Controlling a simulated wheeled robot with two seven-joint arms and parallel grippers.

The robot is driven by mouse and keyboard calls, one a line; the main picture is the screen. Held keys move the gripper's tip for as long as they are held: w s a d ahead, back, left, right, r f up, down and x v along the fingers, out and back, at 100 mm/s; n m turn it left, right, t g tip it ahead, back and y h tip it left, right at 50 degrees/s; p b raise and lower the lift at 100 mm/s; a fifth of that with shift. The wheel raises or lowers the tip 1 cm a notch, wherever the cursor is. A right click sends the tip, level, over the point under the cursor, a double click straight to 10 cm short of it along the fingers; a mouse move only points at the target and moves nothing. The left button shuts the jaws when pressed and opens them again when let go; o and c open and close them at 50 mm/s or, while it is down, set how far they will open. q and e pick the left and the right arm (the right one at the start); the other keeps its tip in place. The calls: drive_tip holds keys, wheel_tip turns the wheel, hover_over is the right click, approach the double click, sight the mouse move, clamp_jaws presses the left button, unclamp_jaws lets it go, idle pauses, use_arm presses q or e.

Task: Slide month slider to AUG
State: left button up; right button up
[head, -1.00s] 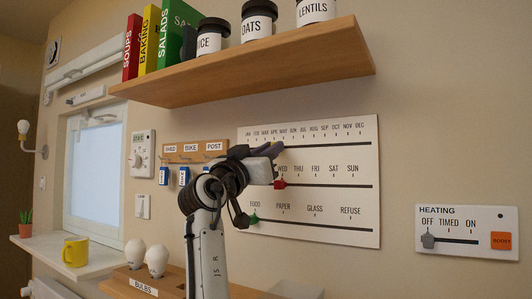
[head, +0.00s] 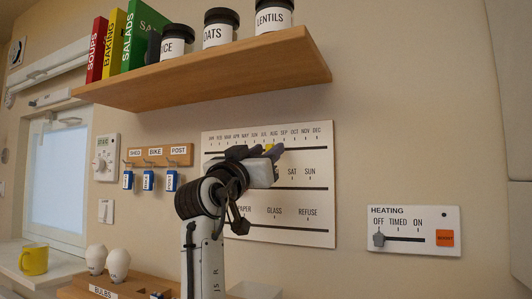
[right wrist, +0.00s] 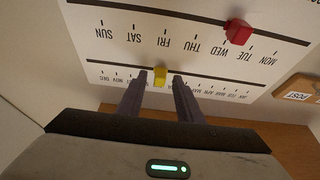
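The month slider is a yellow knob (head: 269,147) on the top track of the white wall panel (head: 322,215). In the right wrist view the yellow knob (right wrist: 160,76) sits between my two fingertips, with a small gap on each side. The labels look upside down there, and the fingers hide those closest to the knob, so its exact month is hard to tell. My right gripper (head: 274,152) is open around the knob. My left gripper is out of view.
A red slider (right wrist: 237,31) stands on the weekday track near TUE and WED. A wooden shelf (head: 230,82) with jars and books juts out above. Hooks with blue key tags (head: 148,180) are left of the panel; a heating panel (head: 413,231) is to the right.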

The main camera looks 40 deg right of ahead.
drive_tip(key=b+v, duration=0.2)
drive_tip(key=v, duration=0.8)
drive_tip(key=shift+a+f, duration=0.1)
idle(0.4)
